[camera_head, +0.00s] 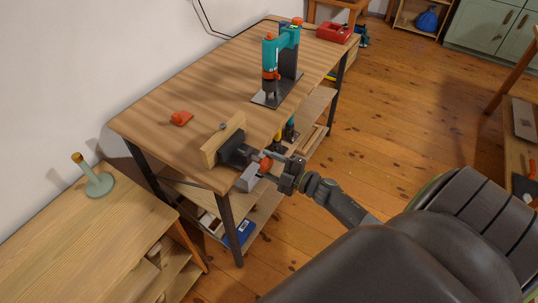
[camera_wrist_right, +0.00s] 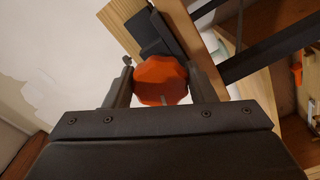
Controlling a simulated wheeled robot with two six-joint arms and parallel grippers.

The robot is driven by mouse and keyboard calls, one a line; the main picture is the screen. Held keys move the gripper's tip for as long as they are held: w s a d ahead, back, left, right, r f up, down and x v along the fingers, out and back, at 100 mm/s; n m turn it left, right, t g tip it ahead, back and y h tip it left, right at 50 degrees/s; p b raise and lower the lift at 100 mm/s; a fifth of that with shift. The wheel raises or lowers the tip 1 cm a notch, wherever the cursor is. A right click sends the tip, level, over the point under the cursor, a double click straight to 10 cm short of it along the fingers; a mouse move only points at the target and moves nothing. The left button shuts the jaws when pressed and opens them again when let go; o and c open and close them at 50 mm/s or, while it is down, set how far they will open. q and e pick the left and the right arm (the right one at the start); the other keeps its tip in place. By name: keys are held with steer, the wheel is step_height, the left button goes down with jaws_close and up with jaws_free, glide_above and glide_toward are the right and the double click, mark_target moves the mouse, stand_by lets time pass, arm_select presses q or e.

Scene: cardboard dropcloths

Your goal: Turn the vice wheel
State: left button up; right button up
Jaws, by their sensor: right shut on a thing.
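The vice wheel (camera_head: 266,164) is a small orange faceted knob at the front end of the dark vice (camera_head: 234,153). The vice sits at the near edge of the workbench and has a pale wooden jaw board (camera_head: 222,140). My right gripper (camera_head: 274,163) reaches in from the lower right and is shut on the wheel. In the right wrist view the orange wheel (camera_wrist_right: 160,80) lies between the two dark fingers, one on each side, with the vice behind it. My left gripper is not in view.
The wooden workbench (camera_head: 160,105) carries an orange item (camera_head: 181,118) and a teal press (camera_head: 270,60). A red case (camera_head: 334,32) lies at its far end. A lower wooden table (camera_head: 60,225) with a pale green stand (camera_head: 98,184) is at left. Bare floor (camera_head: 400,130) lies right of the bench.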

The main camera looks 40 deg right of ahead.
steer(key=o, duration=1)
steer(key=shift+c, duration=0.2)
steer(key=b+v, duration=0.3)
steer(key=v, duration=1.4)
steer(key=shift+s+b, duration=0.15)
steer(key=shift+b, duration=0.15)
